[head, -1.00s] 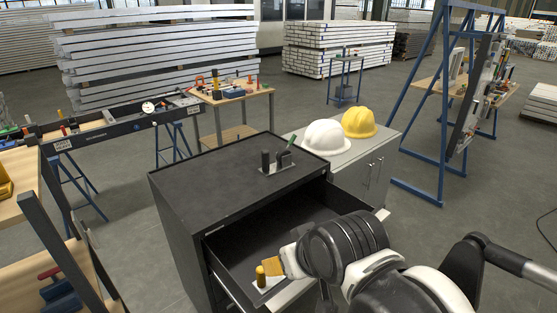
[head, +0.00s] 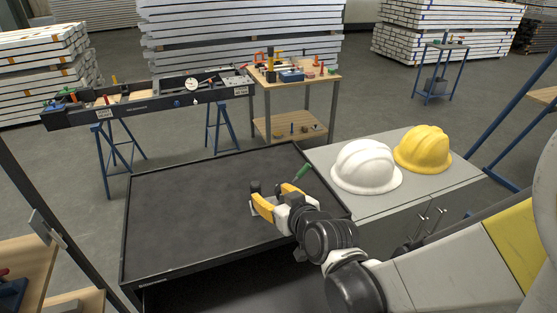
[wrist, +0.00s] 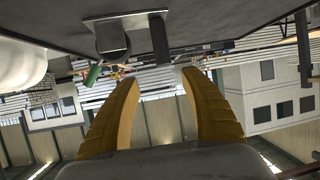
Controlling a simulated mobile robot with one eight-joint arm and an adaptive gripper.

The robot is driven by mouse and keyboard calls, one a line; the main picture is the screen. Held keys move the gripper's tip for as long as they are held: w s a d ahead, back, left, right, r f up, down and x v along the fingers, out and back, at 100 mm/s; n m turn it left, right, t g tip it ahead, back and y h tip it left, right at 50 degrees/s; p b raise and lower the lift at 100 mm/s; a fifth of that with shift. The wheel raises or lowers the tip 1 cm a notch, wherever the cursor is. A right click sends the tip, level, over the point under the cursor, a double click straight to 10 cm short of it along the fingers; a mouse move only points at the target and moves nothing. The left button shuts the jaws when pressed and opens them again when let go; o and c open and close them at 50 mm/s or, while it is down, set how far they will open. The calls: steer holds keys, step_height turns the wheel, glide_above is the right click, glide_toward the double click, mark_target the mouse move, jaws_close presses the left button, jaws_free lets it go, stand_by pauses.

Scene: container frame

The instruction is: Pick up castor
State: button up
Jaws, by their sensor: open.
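I cannot make out for sure which thing is the castor. My gripper (head: 268,194) is open, with two yellow fingers, above the right part of the black cabinet top (head: 190,200). Nothing shows between the fingers in the wrist view (wrist: 160,78). Just beyond the fingers, a dark upright piece (head: 255,187) shows, partly hidden. In the wrist view, which looks upside down, a dark block (wrist: 112,38) and a dark post (wrist: 159,40) stand at a small plate beyond the fingertips. A green-handled tool (head: 301,173) is beside them, also in the wrist view (wrist: 93,75).
A white helmet (head: 366,167) and a yellow helmet (head: 423,148) sit on the grey cabinet (head: 455,185) to the right. A wooden tool table (head: 290,84) and a dark beam on blue trestles (head: 150,105) stand behind. The left of the black top is clear.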

mark_target(258, 187)
steer(key=x, duration=0.2)
steer(key=b+x, duration=0.1)
steer(key=x, duration=0.1)
steer(key=shift+a+f, duration=0.2)
steer(key=shift+a, duration=0.2)
steer(key=b+x, duration=0.2)
steer(key=x, duration=0.4)
steer(key=shift+s+r, duration=0.1)
jaws_close()
